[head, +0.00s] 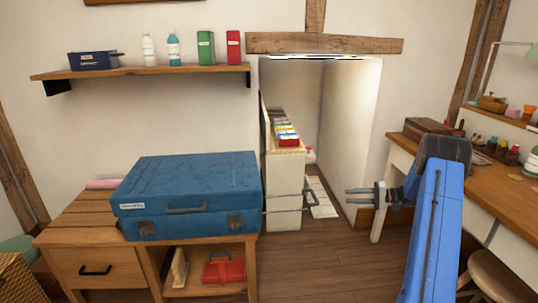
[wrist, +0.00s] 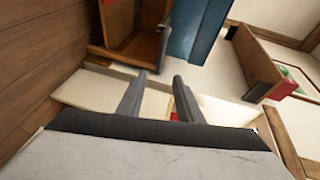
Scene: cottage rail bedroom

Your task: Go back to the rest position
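My gripper (head: 349,197) is stretched out to the left in front of the wall alcove, with its fingers apart and nothing between them. In the wrist view the two fingers of my gripper (wrist: 159,76) also stand apart and empty. To its left, apart from it in the head view, is a narrow cream pull-out unit (head: 283,190) with a metal bar handle (head: 290,209) and several coloured items in its top. My blue arm reaches in from the lower right.
A blue case (head: 185,190) lies on a wooden bench (head: 85,222) with a red toolbox (head: 224,269) below. A desk (head: 485,186) with small jars and a stool (head: 497,275) stand at the right. A shelf (head: 140,72) hangs at upper left. Wooden floor (head: 330,262) is clear in the middle.

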